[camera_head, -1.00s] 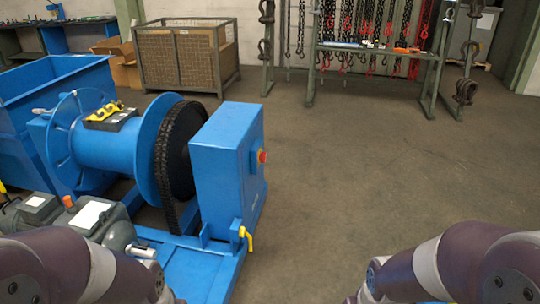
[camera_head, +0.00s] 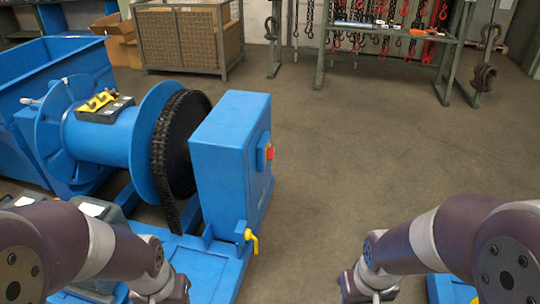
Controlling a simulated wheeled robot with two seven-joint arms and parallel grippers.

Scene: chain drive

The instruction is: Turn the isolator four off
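A blue cabinet (camera_head: 226,165) stands beside the chain drive, left of centre. A yellow handle (camera_head: 251,240) sticks out low at the cabinet's front corner. My two arms reach in from the lower left and lower right, with their wrists at the bottom edge. No fingers of either gripper show. Both arms are apart from the switch.
A black chain (camera_head: 165,160) runs round a wheel next to a blue drum (camera_head: 100,135). A blue bin (camera_head: 60,75) stands behind at left. A wire crate (camera_head: 185,40) and a rack hung with chains (camera_head: 400,35) stand at the back. The floor (camera_head: 370,130) right of the cabinet is clear.

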